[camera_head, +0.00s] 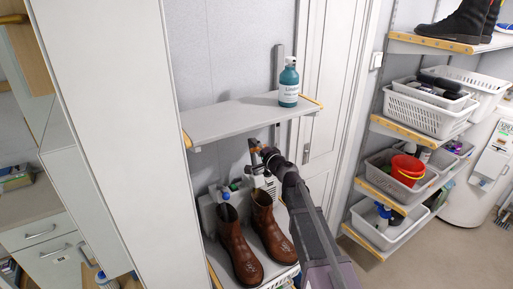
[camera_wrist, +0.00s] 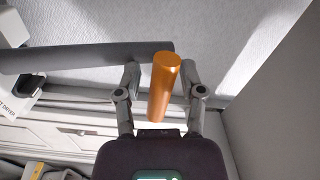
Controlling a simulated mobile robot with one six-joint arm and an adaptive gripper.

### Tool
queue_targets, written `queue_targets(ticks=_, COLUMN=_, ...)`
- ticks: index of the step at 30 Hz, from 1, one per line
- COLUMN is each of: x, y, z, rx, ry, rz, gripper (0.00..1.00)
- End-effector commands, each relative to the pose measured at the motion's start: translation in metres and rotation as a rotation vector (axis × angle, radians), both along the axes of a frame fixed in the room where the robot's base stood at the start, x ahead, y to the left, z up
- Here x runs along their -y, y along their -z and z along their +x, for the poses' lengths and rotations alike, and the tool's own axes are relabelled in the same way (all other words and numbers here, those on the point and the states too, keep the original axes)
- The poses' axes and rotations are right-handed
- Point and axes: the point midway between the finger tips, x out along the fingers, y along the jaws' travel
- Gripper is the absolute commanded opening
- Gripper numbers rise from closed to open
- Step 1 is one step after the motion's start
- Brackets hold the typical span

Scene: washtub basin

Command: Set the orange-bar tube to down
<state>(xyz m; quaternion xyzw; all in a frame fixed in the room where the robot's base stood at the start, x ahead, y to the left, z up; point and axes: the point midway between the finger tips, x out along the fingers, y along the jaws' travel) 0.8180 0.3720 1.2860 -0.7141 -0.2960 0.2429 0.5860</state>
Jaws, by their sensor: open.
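The orange bar (camera_wrist: 164,85) is a short cylinder standing out between my gripper's fingers in the wrist view. Behind it a dark grey tube (camera_wrist: 85,57) runs nearly level across that picture, its right end near the bar. My gripper (camera_wrist: 160,78) is open, with one finger on each side of the bar; I cannot tell whether either touches it. Most of the tube is hidden there by my arm.
A shelf (camera_head: 230,118) with a teal bottle (camera_head: 288,84) is just above my gripper. Brown boots (camera_head: 237,250) stand below. A white unit with dryer lettering (camera_wrist: 22,95) is at the wrist view's left. Racks with baskets (camera_head: 425,112) stand at right.

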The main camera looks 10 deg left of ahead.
Motion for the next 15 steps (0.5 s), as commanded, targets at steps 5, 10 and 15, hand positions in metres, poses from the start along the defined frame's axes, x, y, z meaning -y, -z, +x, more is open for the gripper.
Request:
queue_targets(ticks=5, x=0.0001, y=0.0000, z=0.0000, rx=0.000, ry=0.000, rz=0.000, gripper=0.10)
queue_targets(ticks=10, x=0.0001, y=0.0000, z=0.0000, rx=0.000, ry=0.000, rz=0.000, gripper=0.00)
queue_targets(ticks=15, x=0.0009, y=0.0038, z=-0.0007, rx=0.001, ry=0.000, rz=-0.001, gripper=0.00)
